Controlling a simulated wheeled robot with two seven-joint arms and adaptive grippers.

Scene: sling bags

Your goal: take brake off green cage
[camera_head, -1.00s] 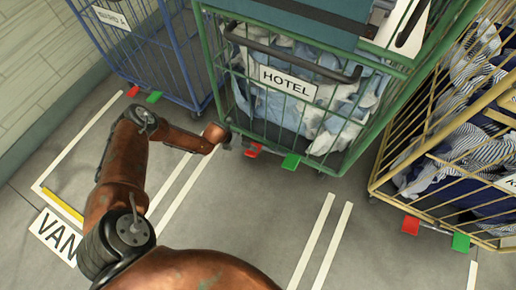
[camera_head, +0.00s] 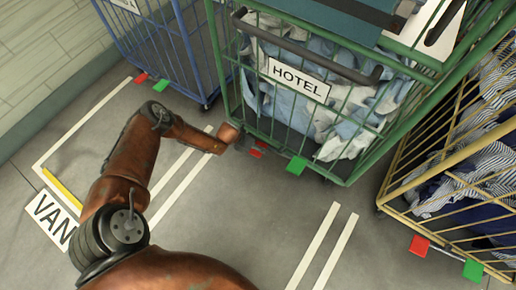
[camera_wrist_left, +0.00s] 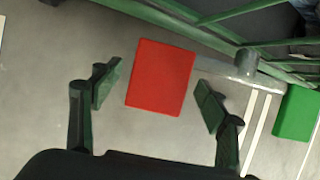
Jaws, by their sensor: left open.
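The green cage (camera_head: 350,181) stands at the top middle in the head view, with a HOTEL sign and pale laundry inside. Low on its near side are a red pedal (camera_head: 257,153) and a green pedal (camera_head: 296,165). My left gripper (camera_head: 250,146) is low beside the red pedal. In the left wrist view the red pedal (camera_wrist_left: 160,78) lies between the two spread fingers of my left gripper (camera_wrist_left: 158,84), with gaps on both sides. The green pedal (camera_wrist_left: 297,113) is farther right there. My right gripper is not in view.
A blue cage (camera_head: 165,45) stands to the left and a yellow cage (camera_head: 440,165) to the right, each with its own red and green pedals. A VAN floor marking (camera_head: 52,222) and white lines lie on the grey floor. The floor in front is clear.

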